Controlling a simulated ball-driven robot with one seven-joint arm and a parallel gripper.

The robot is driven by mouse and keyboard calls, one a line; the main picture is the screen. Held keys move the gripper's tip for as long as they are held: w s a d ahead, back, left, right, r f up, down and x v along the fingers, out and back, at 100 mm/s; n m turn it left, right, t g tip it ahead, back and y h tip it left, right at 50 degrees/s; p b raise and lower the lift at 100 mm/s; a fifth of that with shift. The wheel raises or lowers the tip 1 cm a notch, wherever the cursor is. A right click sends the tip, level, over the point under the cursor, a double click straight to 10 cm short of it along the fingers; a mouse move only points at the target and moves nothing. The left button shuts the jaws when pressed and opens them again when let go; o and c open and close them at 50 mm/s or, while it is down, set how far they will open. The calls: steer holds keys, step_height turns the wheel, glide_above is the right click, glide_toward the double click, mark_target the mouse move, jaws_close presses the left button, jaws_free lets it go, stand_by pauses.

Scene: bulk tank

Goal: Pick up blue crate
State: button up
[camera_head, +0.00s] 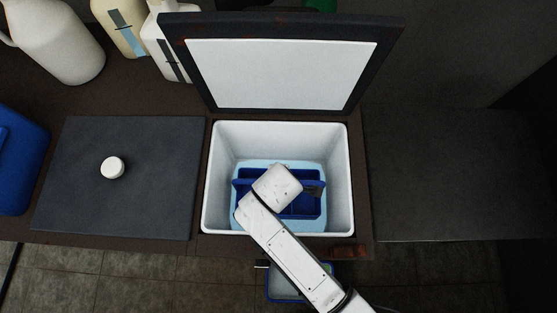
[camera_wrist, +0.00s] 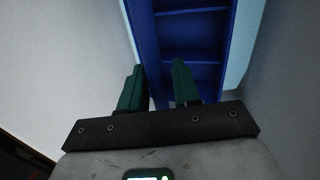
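The blue crate (camera_head: 305,208) sits low inside the white-lined tank (camera_head: 228,142), with divided compartments showing. My white arm crosses over it in the head view and hides its middle and part of its left side. In the wrist view the blue crate (camera_wrist: 195,48) fills the upper middle, with its dividers visible. My gripper (camera_wrist: 159,76) has two green fingers standing apart, pointing toward the crate. A blue wall of the crate shows between and beyond the fingers. I cannot tell whether they touch it.
The tank's dark-framed lid (camera_head: 280,75) stands open behind. The tank's white walls close in around my arm. A light blue surface (camera_head: 237,218) lies under the crate. A white cap (camera_head: 112,167) rests on the dark panel at left. White jugs (camera_head: 62,45) stand at back left.

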jaws_close()
stand_by(1.1)
